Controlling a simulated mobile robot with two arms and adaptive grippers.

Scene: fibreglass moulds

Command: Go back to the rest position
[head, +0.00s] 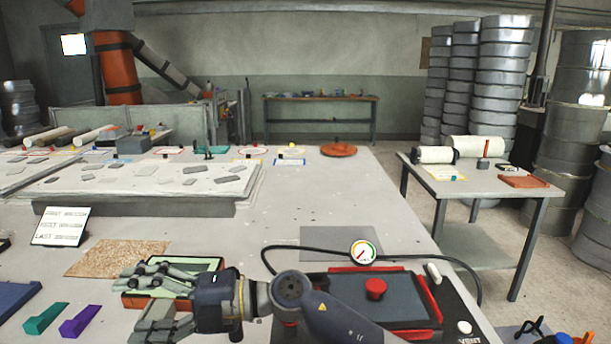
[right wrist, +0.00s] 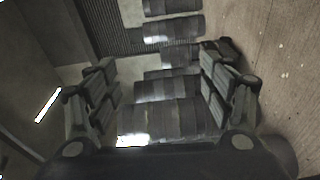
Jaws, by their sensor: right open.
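My right gripper (head: 136,304) reaches in from the lower right of the head view, its fingers pointing left. It is open, and I see nothing between its fingers. It is in front of a green-edged tray (head: 208,264), which it partly hides; I cannot tell its height above the table. In the right wrist view the two fingers of the gripper (right wrist: 160,85) are spread wide, with only stacked drums (right wrist: 170,88) in the distance between them. My left gripper is not in view.
A vacuum unit with a red knob (head: 375,288) and a gauge (head: 363,251) stand by my right arm. The table's middle (head: 310,200) is clear.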

